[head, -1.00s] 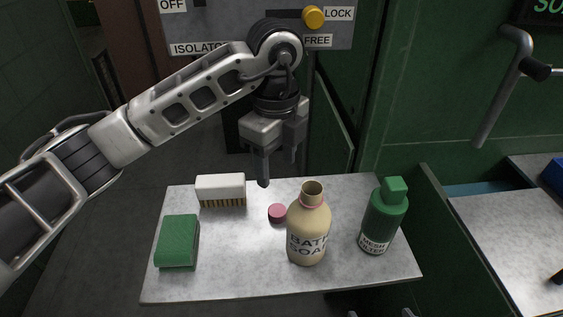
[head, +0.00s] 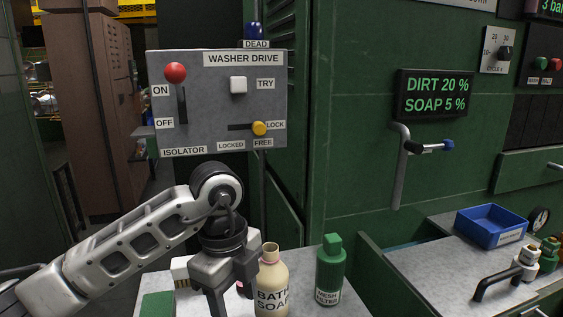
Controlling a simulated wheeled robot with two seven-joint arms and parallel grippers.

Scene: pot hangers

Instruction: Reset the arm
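My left arm comes in from the lower left, and its gripper (head: 230,292) points down over the small table. Its fingers look apart, with a pink cap (head: 240,286) partly showing between them and nothing held. The cream bath soap bottle (head: 271,279) stands just right of the gripper. The green mesh filter bottle (head: 329,272) stands further right. A green block (head: 157,305) and a white brush (head: 180,271) are on the left, partly hidden by the arm or cut off. My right gripper is not in view.
Behind the arm is the grey washer drive panel (head: 215,140), with a red knob (head: 175,72) by ON and a yellow knob (head: 260,128) above FREE. A screen (head: 434,93) reads DIRT 20 %, SOAP 5 %. A blue tray (head: 491,228) sits on the right counter.

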